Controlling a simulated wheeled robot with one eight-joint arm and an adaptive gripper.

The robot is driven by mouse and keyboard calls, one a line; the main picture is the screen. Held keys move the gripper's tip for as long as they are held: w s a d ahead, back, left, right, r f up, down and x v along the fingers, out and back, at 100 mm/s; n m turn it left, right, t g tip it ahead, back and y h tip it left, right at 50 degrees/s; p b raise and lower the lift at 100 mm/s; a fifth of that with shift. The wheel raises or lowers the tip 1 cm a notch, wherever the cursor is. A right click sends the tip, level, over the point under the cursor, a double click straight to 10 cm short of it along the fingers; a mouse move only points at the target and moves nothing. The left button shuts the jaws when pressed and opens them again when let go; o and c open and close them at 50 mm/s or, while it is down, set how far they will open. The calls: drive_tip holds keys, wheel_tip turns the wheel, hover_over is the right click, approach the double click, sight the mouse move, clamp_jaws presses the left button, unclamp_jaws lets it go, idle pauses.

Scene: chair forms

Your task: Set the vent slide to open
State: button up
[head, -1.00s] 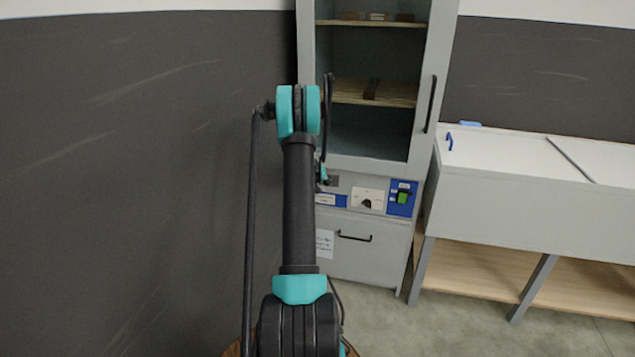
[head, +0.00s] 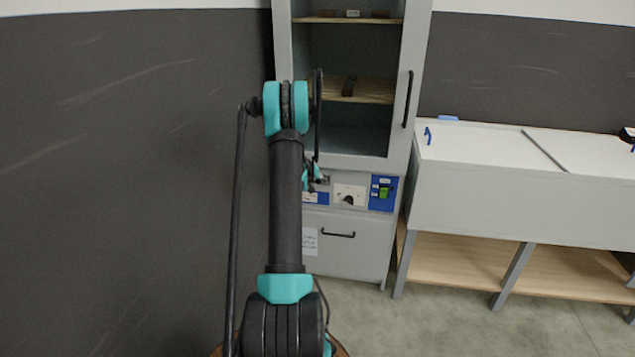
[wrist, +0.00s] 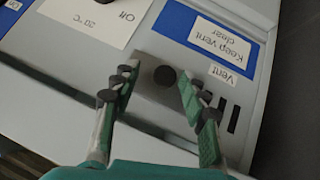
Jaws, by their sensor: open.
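The vent slide shows in the wrist view as a grey plate with a round dark knob (wrist: 165,76). A small "Vent" label (wrist: 221,73) and dark vent slots (wrist: 231,116) lie to its right, the slots partly behind a finger. My gripper (wrist: 158,82) is open, with one fingertip on each side of the knob. I cannot tell whether the fingers touch it. In the head view my gripper (head: 316,178) is at the left part of the cabinet's control panel, and my arm hides much of the slide there.
The panel also carries a blue "Keep vent clear" label (wrist: 213,40), a white dial plate (head: 350,195) and a green switch on a blue plate (head: 383,192). The glass-fronted cabinet (head: 420,60) rises above. A white-topped bench (head: 490,145) stands to the right, with open floor in front.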

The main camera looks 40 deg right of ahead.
drive_tip(key=shift+a, duration=0.1)
drive_tip(key=v, duration=1.2)
idle(0.4)
